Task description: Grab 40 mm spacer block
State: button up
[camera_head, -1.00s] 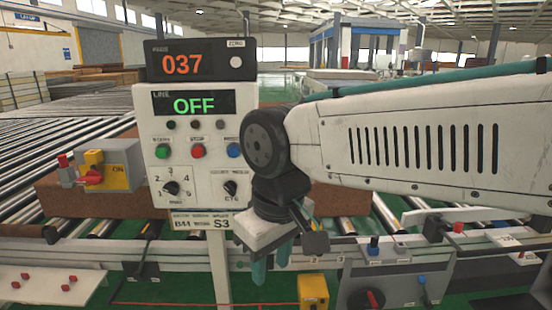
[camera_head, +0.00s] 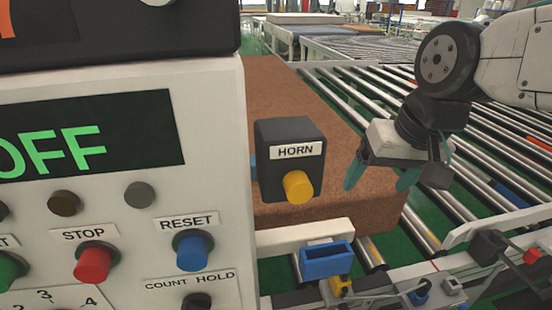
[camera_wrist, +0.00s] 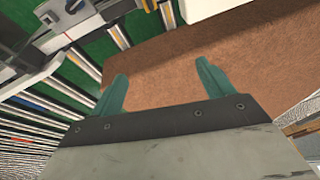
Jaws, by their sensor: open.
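I cannot make out a block that is clearly the 40 mm spacer block in either view. My gripper (camera_head: 380,182) is open and empty, its two teal fingers pointing down at the right of the head view. It shows beside the right end of a large brown slab (camera_head: 335,205), and I cannot tell the gap. In the wrist view the open fingers (camera_wrist: 162,73) appear against the slab's brown surface (camera_wrist: 230,65), with nothing between them.
A control panel (camera_head: 215,140) fills the left of the head view. A horn box (camera_head: 290,150) with a yellow button stands beside it. A small blue open-topped holder (camera_head: 327,262) sits on the conveyor's front edge. Metal rollers (camera_head: 490,165) lie bare at the right.

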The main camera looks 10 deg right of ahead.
jog(key=w+a+f+m+g+y, duration=0.1)
jog(key=w+a+f+m+y, duration=0.2)
jog(key=w, duration=0.6)
jog(key=w+a+f+m+y, duration=0.3)
jog(key=w+f+m+y, duration=0.1)
jog(key=w+m, duration=0.4)
jog(key=w+a+f+m+g+y, duration=0.1)
jog(key=w+a+f+m+y, duration=0.2)
jog(key=w, duration=0.7)
jog(key=shift+w+a+f+m+g+y, duration=0.2)
jog(key=shift+m+y, duration=0.3)
jog(key=shift+m, duration=0.3)
jog(key=shift+w+a+f+m+g+y, duration=0.15)
jog(key=shift+m+y, duration=0.35)
jog(key=shift+m, duration=0.3)
jog(key=shift+w+a+f, duration=0.1)
jog(key=shift+w+f, duration=0.1)
jog(key=shift+w, duration=0.1)
jog(key=shift+m, duration=0.3)
jog(key=x, duration=0.7)
jog(key=shift+a+f, duration=0.1)
jog(key=shift+a, duration=0.2)
jog(key=c, duration=1.1)
